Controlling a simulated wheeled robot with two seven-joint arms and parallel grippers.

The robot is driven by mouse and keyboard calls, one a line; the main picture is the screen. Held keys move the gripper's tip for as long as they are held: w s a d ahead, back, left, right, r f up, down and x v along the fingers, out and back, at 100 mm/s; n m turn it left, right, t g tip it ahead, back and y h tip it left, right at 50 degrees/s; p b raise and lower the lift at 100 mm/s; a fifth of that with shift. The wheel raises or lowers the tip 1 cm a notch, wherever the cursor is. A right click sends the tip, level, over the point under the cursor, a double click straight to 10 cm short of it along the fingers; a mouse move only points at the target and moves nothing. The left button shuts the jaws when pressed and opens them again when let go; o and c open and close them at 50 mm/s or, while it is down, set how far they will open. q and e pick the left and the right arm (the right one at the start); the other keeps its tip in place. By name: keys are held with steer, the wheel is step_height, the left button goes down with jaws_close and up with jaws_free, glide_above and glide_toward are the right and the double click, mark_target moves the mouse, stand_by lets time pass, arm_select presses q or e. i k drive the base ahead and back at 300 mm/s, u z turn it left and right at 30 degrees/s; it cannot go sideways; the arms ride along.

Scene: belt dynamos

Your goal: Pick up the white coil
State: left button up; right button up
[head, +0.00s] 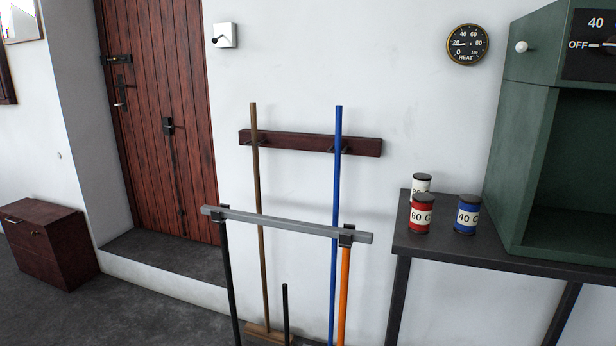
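The white coil (420,181) stands upright on the dark table, at the back of a small group of coils. A blue coil (467,216) labelled 40 C stands to the right of the red one, a small gap apart. Neither of my grippers shows in the head view.
The table (428,248) has a bare front edge. A green cabinet (524,160) with an open front stands on it, right of the coils. Left of the table, a grey rail (290,225) and long poles (336,190) stand before the wall. A dark red chest (45,245) is far left.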

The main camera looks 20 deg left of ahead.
mark_target(421, 182)
steer(key=u, duration=0.65)
steer(key=i, duration=1.45)
steer(key=u, duration=0.05)
